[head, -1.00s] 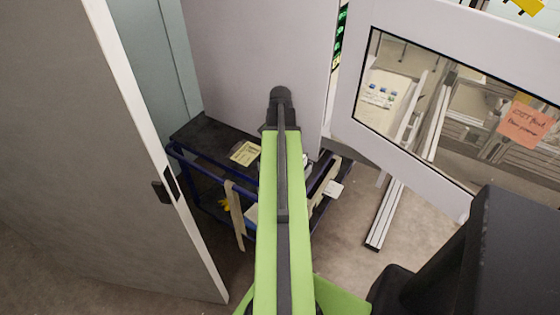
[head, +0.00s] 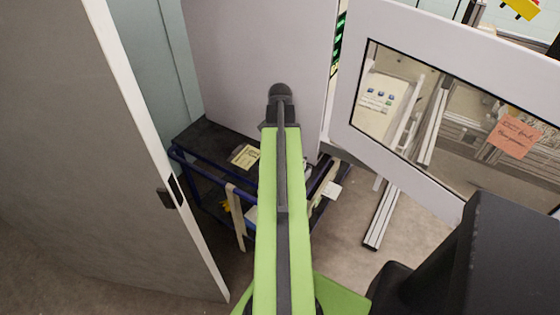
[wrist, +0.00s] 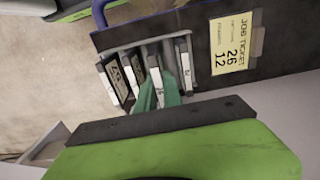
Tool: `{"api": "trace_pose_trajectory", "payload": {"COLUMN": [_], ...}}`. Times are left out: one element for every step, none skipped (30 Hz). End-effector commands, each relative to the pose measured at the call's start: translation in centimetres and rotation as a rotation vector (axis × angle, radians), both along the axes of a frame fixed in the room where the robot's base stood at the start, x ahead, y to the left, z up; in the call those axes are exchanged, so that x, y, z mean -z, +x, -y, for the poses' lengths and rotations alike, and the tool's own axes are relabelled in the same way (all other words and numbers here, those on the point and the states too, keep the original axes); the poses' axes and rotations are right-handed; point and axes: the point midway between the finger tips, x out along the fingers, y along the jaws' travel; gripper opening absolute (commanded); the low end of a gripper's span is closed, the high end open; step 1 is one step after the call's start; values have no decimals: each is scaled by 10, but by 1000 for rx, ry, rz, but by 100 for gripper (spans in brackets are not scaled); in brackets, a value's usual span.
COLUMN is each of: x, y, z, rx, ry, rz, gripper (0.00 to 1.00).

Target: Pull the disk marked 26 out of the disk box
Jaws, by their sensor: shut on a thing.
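In the wrist view the disk box (wrist: 192,78) is a grey rack at the edge of a dark shelf, with several upright disks in a row. My gripper (wrist: 158,92) has two teal fingers and is shut on one light-edged disk (wrist: 154,56) near the middle of the row. Its small edge label lies between the fingers and is hard to read; it may be 26. Other disks stand to its left (wrist: 114,82) and right (wrist: 183,66). The disk's lower part is hidden by the fingers. In the head view my arm hides the gripper and the box.
A yellow job ticket (wrist: 231,43) reading 26 and 12 lies beside the box; it also shows in the head view (head: 245,156). A blue-framed dark cart (head: 205,140) stands between a grey door (head: 70,150) and a windowed white panel (head: 355,135).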

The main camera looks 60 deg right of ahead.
Motion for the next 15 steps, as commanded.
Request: {"api": "trace_pose_trajectory", "payload": {"x": [-7, -9, -12, -14, -16, -19, -21, -23, -26, -28, -30, -33, -35, -37, -40], "y": [0, 0, 0, 0, 0, 0, 0, 0, 0, 0, 0, 0, 0, 0, -1], "z": [0, 0, 0, 0, 0, 0, 0, 0, 0, 0, 0, 0, 0, 0, 0], "rx": [0, 0, 0, 0, 0, 0, 0, 0, 0, 0, 0, 0, 0, 1, 1], "ry": [0, 0, 0, 0, 0, 0, 0, 0, 0, 0, 0, 0, 0, 0, 0], "rz": [0, 0, 0, 0, 0, 0, 0, 0, 0, 0, 0, 0, 0, 0, 0], "gripper": [0, 0, 0, 0, 0, 0, 0, 0, 0, 0, 0, 0, 0, 0, 0]}}
